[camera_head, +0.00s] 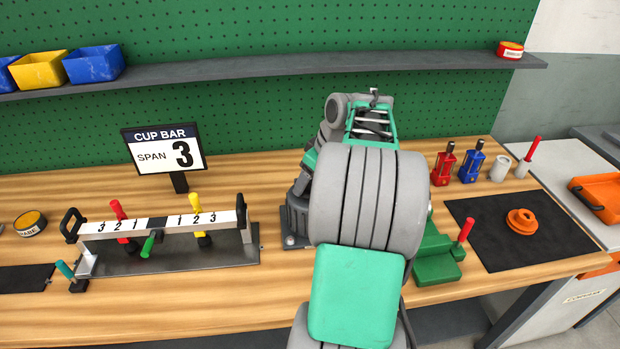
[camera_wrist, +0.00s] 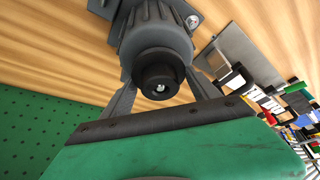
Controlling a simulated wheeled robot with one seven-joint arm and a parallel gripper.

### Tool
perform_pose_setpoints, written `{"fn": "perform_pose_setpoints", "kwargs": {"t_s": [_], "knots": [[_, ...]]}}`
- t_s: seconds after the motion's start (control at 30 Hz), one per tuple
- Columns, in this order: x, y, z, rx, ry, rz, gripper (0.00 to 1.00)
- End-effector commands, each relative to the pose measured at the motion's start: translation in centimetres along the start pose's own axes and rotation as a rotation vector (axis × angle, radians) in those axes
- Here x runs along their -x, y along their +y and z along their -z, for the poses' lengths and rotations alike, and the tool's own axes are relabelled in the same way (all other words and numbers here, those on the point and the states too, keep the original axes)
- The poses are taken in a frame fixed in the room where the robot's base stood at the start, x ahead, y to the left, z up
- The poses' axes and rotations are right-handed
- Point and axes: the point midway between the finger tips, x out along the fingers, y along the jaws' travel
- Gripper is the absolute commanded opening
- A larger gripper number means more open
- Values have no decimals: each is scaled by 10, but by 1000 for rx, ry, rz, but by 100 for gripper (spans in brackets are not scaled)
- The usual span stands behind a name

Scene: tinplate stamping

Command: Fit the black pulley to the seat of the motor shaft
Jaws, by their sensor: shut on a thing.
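In the wrist view, the grey ribbed motor (camera_wrist: 153,38) lies on the wooden bench. The black pulley (camera_wrist: 149,77) is at the motor's near end, in line with it. A bright round spot, seemingly the shaft tip, shows in its bore. I cannot tell how deep the pulley sits. My gripper (camera_wrist: 162,92) has one grey finger on each side of the pulley and is shut on it. In the head view, my arm hides the gripper and pulley. Only a grey side and foot of what looks like the motor (camera_head: 293,222) show left of my arm.
A silver numbered bar fixture (camera_head: 190,262) with coloured handles stands to the left, below a "CUP BAR SPAN 3" sign (camera_head: 165,158). A green stepped block (camera_head: 437,262) with a red handle is close right of my arm. An orange flanged part (camera_head: 521,221) lies on a black mat (camera_head: 480,219).

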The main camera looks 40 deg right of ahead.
Motion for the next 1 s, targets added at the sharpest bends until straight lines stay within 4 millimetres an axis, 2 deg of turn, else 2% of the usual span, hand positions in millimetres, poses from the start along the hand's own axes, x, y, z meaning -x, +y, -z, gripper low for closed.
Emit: {"fn": "perform_pose_setpoints", "kwargs": {"t_s": [0.3, 0.33, 0.63, 0.87, 1.0], "knots": [[-7, 0, -3, 1, 1, -2, 0], [-6, 0, -2, 1, 2, -2, 72], [-6, 0, -2, 0, 1, -1, 96], [-7, 0, -3, -1, -1, 1, 96], [8, 1, -3, -2, 2, -2, 96]]}}
